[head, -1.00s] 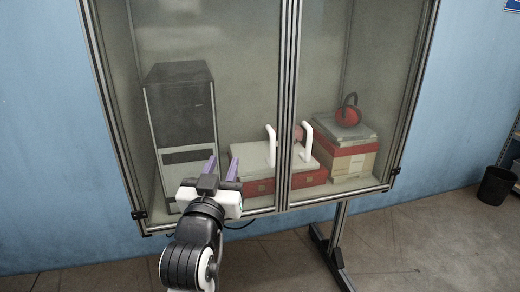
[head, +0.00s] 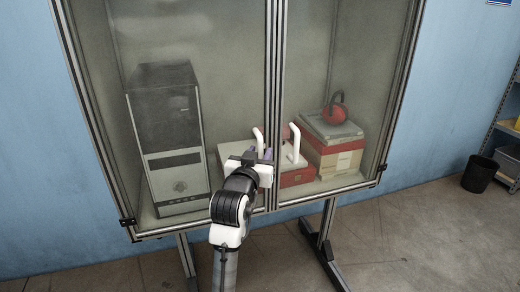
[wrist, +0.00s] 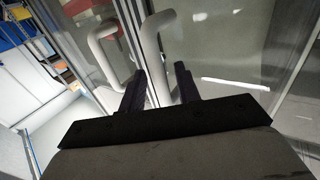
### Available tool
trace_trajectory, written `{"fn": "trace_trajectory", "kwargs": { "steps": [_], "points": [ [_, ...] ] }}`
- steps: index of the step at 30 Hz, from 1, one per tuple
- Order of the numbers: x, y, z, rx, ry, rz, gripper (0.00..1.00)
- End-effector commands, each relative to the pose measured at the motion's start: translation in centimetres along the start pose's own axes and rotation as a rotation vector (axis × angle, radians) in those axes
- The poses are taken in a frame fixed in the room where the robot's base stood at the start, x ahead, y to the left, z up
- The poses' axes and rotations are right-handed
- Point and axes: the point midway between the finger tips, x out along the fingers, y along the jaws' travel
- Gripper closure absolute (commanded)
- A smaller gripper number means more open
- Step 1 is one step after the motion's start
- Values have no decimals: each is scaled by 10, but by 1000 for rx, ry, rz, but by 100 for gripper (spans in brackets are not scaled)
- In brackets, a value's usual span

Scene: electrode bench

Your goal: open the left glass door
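The left glass door (head: 228,85) of the cabinet is shut, with its white bar handle (head: 259,140) near the middle frame. The right door's matching handle (head: 294,143) stands just beside it. My gripper (head: 257,155) is at the left door's handle and partly hides its lower end. In the wrist view my gripper's two dark fingers (wrist: 160,88) are apart, and the left handle (wrist: 153,45) shows between them. Contact with the handle cannot be told. The right handle (wrist: 103,52) lies outside the fingers, to the left in that view.
Behind the glass stand a computer tower (head: 170,130), a red and white box (head: 300,176) and red earmuffs (head: 335,110) on stacked boxes. A dark bin (head: 479,174) and a shelf (head: 505,135) are at the far right. The floor before the cabinet is clear.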

Motion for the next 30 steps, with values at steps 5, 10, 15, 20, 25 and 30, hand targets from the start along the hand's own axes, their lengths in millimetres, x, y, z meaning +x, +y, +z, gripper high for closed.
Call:
{"fn": "trace_trajectory", "kwargs": {
  "steps": [5, 10, 15, 20, 25, 30],
  "points": [
    [9, 0, 0, 0, 1, 1, 67],
    [10, 0, 0, 0, 1, 0, 67],
    [10, 0, 0, 0, 1, 0, 79],
    [10, 0, 0, 0, 1, 0, 100],
    [10, 0, 0, 0, 1, 0, 100],
    [9, 0, 0, 0, 1, 3, 100]
  ]
}}
